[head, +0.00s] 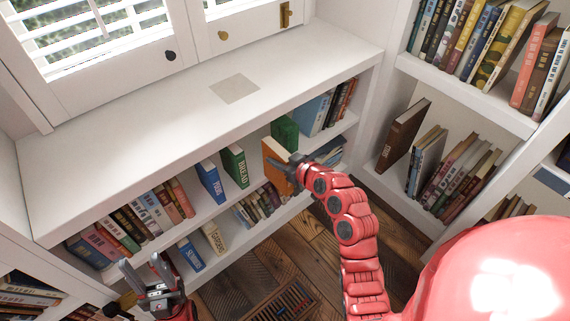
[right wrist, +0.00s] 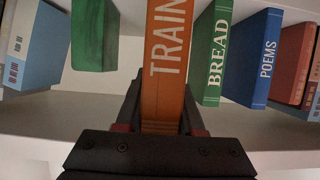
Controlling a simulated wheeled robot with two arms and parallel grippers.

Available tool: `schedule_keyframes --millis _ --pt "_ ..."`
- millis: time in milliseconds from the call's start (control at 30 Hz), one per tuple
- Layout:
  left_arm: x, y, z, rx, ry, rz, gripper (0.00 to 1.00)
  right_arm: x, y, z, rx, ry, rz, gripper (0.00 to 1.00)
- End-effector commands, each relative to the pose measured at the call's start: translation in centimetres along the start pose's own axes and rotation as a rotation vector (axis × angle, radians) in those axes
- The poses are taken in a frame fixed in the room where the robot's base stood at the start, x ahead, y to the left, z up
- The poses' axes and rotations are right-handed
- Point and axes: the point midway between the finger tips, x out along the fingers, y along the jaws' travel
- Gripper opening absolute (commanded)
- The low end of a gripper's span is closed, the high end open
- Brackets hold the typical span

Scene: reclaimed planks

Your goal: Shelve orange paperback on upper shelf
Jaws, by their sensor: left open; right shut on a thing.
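The orange paperback (head: 276,156) is upright at the upper shelf (head: 210,211) of the low white bookcase, in the gap between the green BREAD book (head: 235,165) and a plain green book (head: 285,131). My right gripper (head: 292,166) is shut on it. In the right wrist view the orange paperback (right wrist: 164,75), lettered TRAIN, stands between my gripper's fingers, with the BREAD book (right wrist: 212,55) close beside it and the plain green book (right wrist: 93,35) further off. I cannot tell whether it touches the shelf. My left gripper (head: 147,272) is open and empty at lower left, away from the books.
The blue POEMS book (head: 210,181) stands left of BREAD. More books fill both ends of the upper shelf. A lower shelf holds a blue book (head: 190,254) and several others. The white top (head: 130,145) overhangs the shelf. A taller bookcase (head: 470,95) stands at right.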

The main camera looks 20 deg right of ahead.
Motion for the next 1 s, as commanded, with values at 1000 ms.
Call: schedule_keyframes --millis 1000 --pt "-2.2 0.1 0.4 0.0 0.0 0.0 0.5 9.7 0.1 -4.4 -0.002 0.008 0.002 0.0"
